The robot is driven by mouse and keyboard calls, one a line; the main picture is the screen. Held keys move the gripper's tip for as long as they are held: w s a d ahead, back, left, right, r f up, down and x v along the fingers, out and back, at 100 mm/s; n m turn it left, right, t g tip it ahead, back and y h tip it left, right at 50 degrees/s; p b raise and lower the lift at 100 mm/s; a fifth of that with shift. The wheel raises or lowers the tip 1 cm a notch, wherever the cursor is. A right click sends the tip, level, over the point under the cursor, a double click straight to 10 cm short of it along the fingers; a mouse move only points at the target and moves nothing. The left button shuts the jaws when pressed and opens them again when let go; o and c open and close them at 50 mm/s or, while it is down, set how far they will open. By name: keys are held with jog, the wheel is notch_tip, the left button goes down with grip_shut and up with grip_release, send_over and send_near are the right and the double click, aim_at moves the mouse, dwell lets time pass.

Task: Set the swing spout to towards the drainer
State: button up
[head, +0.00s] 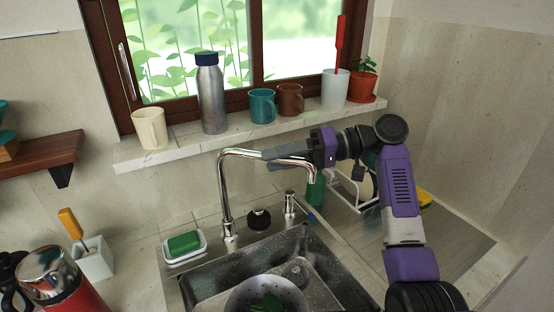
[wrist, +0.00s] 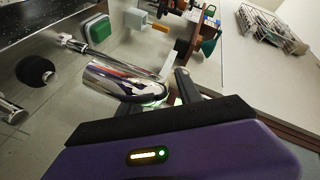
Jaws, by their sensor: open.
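The chrome swing spout (head: 240,152) rises from the tap base behind the sink (head: 335,262), arches over and runs to the right. Its outlet end turns down near the sink's back right edge, on the side of the drainer. My gripper (head: 270,157) is open, with its dark fingers at the spout's upper horizontal run. I cannot tell whether they touch it. In the wrist view the shiny spout (wrist: 122,82) lies close, with a dark finger beside it. The white wire drainer (head: 366,206) stands right of the sink, partly hidden behind my arm.
A tap lever (head: 290,205) and black knob (head: 259,219) stand near the spout. A green sponge (head: 184,243) sits on a white dish at left. A colander (head: 265,295) is in the sink. The sill above holds a steel bottle (head: 211,95), mugs and pots.

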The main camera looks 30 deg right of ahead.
jog(key=b+v, duration=0.1)
jog(key=v, duration=0.6)
jog(key=shift+d, duration=0.25)
jog(key=shift+s, duration=0.1)
